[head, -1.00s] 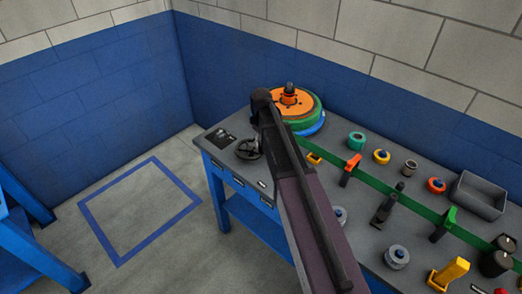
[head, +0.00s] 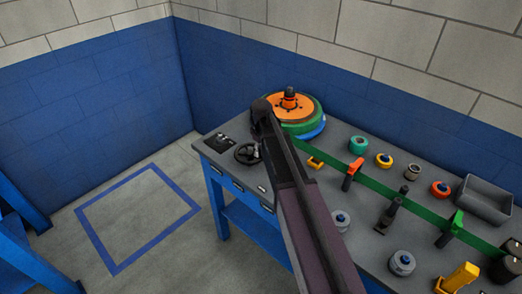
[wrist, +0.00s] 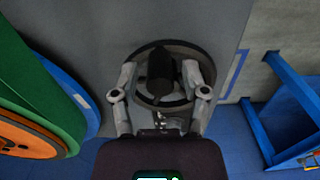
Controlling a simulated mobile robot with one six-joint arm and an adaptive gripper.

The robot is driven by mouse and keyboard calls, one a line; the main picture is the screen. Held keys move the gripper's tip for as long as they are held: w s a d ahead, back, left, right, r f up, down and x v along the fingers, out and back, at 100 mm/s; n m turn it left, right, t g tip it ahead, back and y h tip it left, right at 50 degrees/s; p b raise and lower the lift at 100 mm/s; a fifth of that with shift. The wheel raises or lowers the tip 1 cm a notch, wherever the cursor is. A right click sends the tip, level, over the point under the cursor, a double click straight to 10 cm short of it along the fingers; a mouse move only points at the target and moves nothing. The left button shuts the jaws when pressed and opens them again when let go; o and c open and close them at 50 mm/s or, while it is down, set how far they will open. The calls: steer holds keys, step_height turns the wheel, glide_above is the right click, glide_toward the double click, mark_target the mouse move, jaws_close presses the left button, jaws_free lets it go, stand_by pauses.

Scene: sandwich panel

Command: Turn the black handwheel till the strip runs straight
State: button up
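The black handwheel (head: 246,154) lies at the left end of the bench, partly behind my arm in the head view. In the wrist view its dark rim (wrist: 152,47) and upright black grip (wrist: 160,70) show close up. My gripper (wrist: 161,75) is open, one finger on each side of the grip, with gaps visible; contact is not clear. My arm hides the gripper in the head view. The green strip (head: 390,193) runs from the orange and green roll (head: 290,105) along the bench past an orange guide (head: 352,173) and a green guide (head: 450,228).
A dark panel (head: 220,141) sits left of the wheel. Small spools, a grey bin (head: 485,200) and a yellow block (head: 459,277) stand along the bench (head: 335,145). The blue wall is close behind. A blue-taped floor square (head: 112,271) is clear.

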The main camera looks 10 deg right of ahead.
mark_target(255, 161)
jaws_close()
steer(key=shift+s+a, duration=0.1)
steer(key=shift+s+a+m, duration=0.25)
steer(key=shift+a+m, duration=0.05)
steer(key=shift+m, duration=0.5)
steer(key=shift+s+a+m, duration=0.2)
steer(key=shift+a+m, duration=0.05)
steer(key=shift+m, duration=0.55)
steer(key=shift+s+a+m, duration=0.2)
steer(key=shift+a+m, duration=0.4)
steer(key=shift+m, duration=0.6)
steer(key=shift+o, duration=1.9)
jaws_free()
